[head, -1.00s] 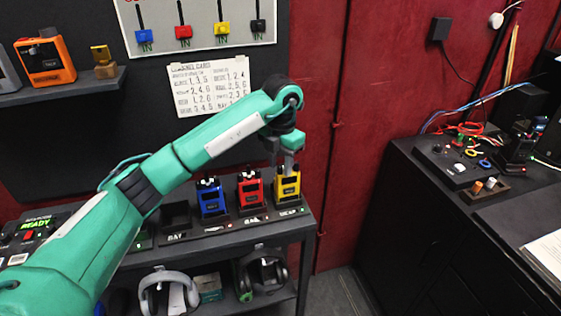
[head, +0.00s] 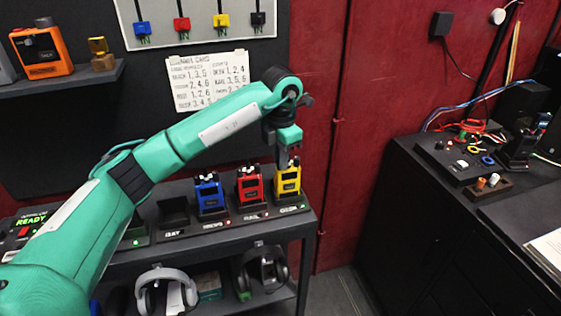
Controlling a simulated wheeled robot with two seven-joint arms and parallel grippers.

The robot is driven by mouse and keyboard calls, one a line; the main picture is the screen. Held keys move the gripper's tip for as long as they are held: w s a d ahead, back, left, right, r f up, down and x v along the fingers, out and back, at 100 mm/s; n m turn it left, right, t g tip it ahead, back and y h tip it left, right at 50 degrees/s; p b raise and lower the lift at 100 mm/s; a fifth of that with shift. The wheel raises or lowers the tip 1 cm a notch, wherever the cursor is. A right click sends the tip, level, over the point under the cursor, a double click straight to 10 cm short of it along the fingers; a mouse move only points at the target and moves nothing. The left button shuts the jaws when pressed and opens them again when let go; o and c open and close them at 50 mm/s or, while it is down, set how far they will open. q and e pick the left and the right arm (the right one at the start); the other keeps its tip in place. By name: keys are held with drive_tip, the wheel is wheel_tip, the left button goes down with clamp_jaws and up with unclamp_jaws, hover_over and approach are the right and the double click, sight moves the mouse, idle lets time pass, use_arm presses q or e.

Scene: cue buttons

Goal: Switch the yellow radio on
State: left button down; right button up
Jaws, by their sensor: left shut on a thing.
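The yellow radio (head: 288,182) stands upright in the right-hand slot of the dark shelf rack, with small stubs on its top. My left gripper (head: 289,162) points down over it from above. Its fingertips are at the radio's top and are shut on the knob there. The fingers hide the knob, so I cannot see how it is set. My right gripper is not in view.
A red radio (head: 249,186) and a blue radio (head: 209,197) stand to the left of the yellow one, close by. An empty bay (head: 174,214) is further left. Headphones (head: 263,268) lie on the lower shelf. A black desk (head: 420,205) stands to the right.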

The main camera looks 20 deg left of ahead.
use_arm(q)
drive_tip(key=m+b, duration=0.1)
drive_tip(key=m, duration=0.1)
drive_tip(key=shift+f+m, duration=0.15)
drive_tip(key=shift+m, duration=0.25)
drive_tip(key=m+b, duration=0.2)
drive_tip(key=m, duration=0.1)
drive_tip(key=shift+m, duration=0.9)
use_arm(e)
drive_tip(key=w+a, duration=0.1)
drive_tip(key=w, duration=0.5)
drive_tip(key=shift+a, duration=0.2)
use_arm(q)
drive_tip(key=c, duration=1.4)
unclamp_jaws()
drive_tip(key=shift+r, duration=0.25)
